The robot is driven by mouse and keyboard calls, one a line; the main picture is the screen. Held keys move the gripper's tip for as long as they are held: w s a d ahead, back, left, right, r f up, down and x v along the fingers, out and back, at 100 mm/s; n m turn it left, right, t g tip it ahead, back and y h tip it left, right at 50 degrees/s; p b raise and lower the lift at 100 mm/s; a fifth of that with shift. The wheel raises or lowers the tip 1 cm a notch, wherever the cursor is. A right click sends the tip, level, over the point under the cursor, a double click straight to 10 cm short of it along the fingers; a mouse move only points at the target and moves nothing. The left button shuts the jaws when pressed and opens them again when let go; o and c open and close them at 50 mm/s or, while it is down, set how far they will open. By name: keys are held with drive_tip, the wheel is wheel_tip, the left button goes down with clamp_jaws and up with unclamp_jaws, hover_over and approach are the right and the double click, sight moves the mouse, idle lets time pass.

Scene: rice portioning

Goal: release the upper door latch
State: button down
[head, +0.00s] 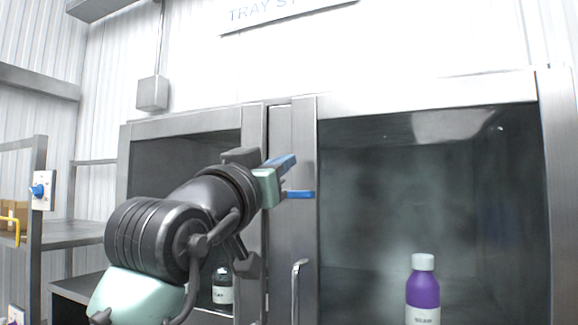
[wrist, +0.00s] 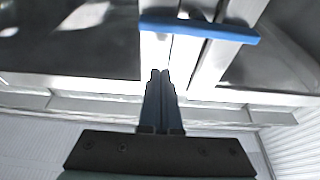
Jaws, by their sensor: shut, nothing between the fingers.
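The upper door latch (head: 301,194) is a blue bar on the metal frame where the cabinet's two doors meet. In the wrist view the latch (wrist: 200,31) lies crosswise over the seam near the top of the picture. My gripper (head: 290,160) is shut and empty, with its fingers close above the latch in the head view. In the wrist view my gripper's fingertips (wrist: 160,74) point at the seam and show a gap to the bar. I see no contact. My arm hides part of the left door and frame.
The right door (head: 430,190) has a dark glass pane. A vertical handle (head: 296,285) is below the latch. A shelf rack (head: 40,215) stands at left.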

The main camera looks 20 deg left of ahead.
sight(298, 154)
drive_tip(key=p+x, duration=0.1)
drive_tip(key=x, duration=0.2)
drive_tip(key=shift+w+p, duration=0.15)
drive_tip(key=shift+p, duration=0.2)
wheel_tip(298, 154, down, 2)
drive_tip(key=shift+f+p, duration=0.2)
drive_tip(key=shift+p, duration=0.15)
drive_tip(key=shift+s+f+p, duration=0.2)
drive_tip(key=shift+f+p, duration=0.1)
drive_tip(key=shift+f, duration=0.55)
drive_tip(key=shift+s, duration=0.1)
